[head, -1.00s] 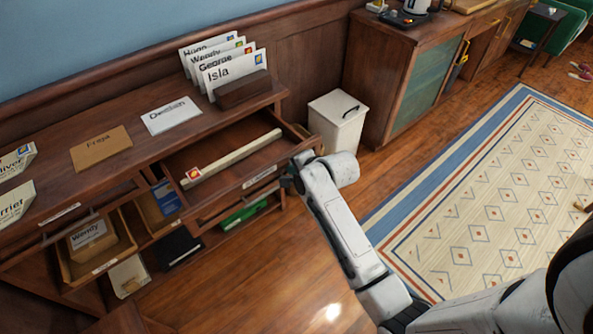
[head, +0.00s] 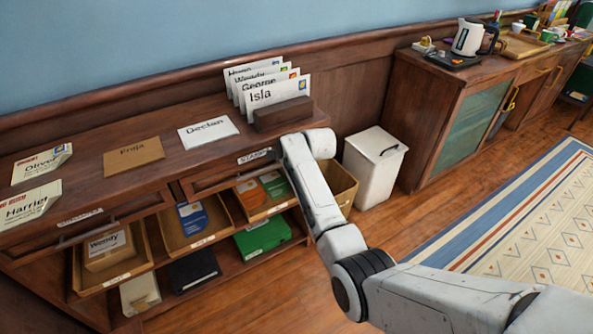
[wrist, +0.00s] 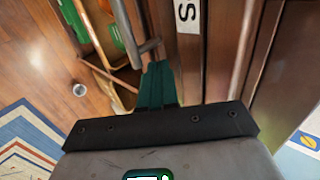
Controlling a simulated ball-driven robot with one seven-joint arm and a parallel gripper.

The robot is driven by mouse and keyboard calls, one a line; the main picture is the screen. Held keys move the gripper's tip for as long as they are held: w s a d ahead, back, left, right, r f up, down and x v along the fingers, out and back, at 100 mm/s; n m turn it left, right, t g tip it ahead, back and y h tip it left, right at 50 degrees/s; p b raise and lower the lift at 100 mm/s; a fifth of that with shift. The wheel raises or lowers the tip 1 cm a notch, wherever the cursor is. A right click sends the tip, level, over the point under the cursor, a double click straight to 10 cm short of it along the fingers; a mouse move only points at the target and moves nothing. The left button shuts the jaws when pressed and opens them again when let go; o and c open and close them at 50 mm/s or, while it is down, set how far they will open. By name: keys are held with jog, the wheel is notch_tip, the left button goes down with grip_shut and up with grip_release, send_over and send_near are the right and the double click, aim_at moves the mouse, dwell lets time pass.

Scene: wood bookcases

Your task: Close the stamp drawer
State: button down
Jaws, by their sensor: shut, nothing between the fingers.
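The stamp drawer (head: 220,175) is in the cabinet's top row, right of centre, with a white label (head: 254,156). Its front looks flush or nearly flush with the cabinet (head: 160,163), and its inside is out of sight. My gripper (wrist: 157,85) is shut and empty, its green fingers beside the metal drawer handle (wrist: 150,47) and close to the drawer front. I cannot tell if they touch. In the head view my arm hides the fingers and the right end of the drawer front. The label (wrist: 187,14) also shows in the wrist view.
Open trays (head: 112,280) and a green box (head: 263,237) fill the shelves below. Letters stand in a wooden holder (head: 284,113) on top. A white bin (head: 373,167) stands right of the cabinet. Floor and rug (head: 545,215) lie open at right.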

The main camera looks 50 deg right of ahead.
jog(key=shift+w+d+r+b, duration=0.1)
jog(key=shift+w+b, duration=0.15)
jog(key=shift+w, duration=0.3)
jog(key=shift+w+d+r+b, duration=0.1)
jog(key=shift+w+b, duration=0.1)
jog(key=shift+w, duration=0.3)
jog(key=shift+r, duration=0.1)
